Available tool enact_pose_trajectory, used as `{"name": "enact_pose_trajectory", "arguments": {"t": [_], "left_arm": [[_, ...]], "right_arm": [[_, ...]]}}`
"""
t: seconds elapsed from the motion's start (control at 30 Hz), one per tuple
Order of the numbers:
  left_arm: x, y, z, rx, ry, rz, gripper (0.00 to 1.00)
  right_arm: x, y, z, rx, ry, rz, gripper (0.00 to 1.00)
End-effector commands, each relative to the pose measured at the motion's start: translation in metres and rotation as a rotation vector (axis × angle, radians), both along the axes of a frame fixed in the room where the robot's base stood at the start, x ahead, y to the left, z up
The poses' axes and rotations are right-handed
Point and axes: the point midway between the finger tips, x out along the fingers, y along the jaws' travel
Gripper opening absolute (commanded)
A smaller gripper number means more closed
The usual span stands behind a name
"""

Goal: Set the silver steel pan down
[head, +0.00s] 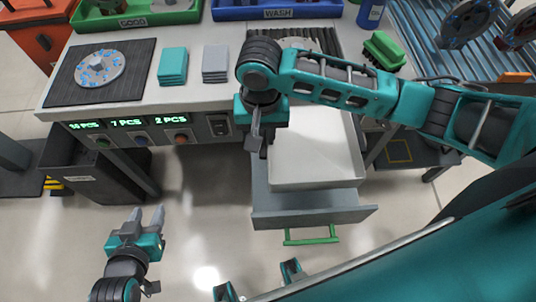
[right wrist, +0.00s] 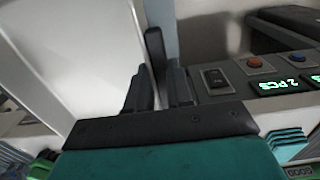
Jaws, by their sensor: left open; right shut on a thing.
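The silver steel pan (head: 322,165) shows in the head view as a pale, empty, box-shaped container at the open grey drawer (head: 312,216) under the worktop. Its far part is behind my right arm. My right gripper (head: 258,146) points down at the pan's left edge and is shut on it. In the right wrist view, the fingers (right wrist: 160,85) close at the edge of the pan's pale wall (right wrist: 90,45). I cannot tell whether the pan rests on the drawer floor. My left gripper (head: 148,218) is open and empty, low over the floor at lower left.
The worktop holds a dark mat (head: 125,88) with a blue-spotted disc (head: 99,68), teal cloths (head: 173,65), grey cloths (head: 216,62) and a green brush (head: 384,50). Green GOOD and blue WASH bins stand behind. Discs hang at upper right. A dark bin (head: 85,180) stands at left.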

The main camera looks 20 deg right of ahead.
Motion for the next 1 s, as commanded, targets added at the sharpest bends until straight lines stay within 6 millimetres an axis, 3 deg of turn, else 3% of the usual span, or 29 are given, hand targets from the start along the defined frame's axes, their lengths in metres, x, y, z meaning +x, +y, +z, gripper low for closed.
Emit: {"name": "enact_pose_trajectory", "arguments": {"t": [0.1, 0.3, 0.57, 0.8, 1.0], "left_arm": [[-0.001, 0.000, -0.011, 0.000, 0.003, -0.001, 0.43], [-0.001, 0.000, -0.019, 0.000, 0.003, -0.001, 0.43], [0.001, -0.001, -0.022, 0.000, 0.000, -0.003, 0.43], [0.005, -0.002, -0.029, -0.001, -0.004, -0.005, 0.43], [0.006, -0.004, -0.025, -0.004, -0.007, -0.007, 0.43]], "right_arm": [[0.000, -0.001, -0.035, -0.003, 0.002, -0.001, 0.00], [0.000, -0.001, -0.071, -0.001, -0.001, 0.000, 0.00], [0.000, 0.000, -0.088, -0.001, -0.001, 0.002, 0.00], [0.000, -0.001, -0.121, -0.002, -0.002, 0.002, 0.00], [0.001, 0.000, -0.121, 0.000, -0.003, 0.002, 0.00]]}}
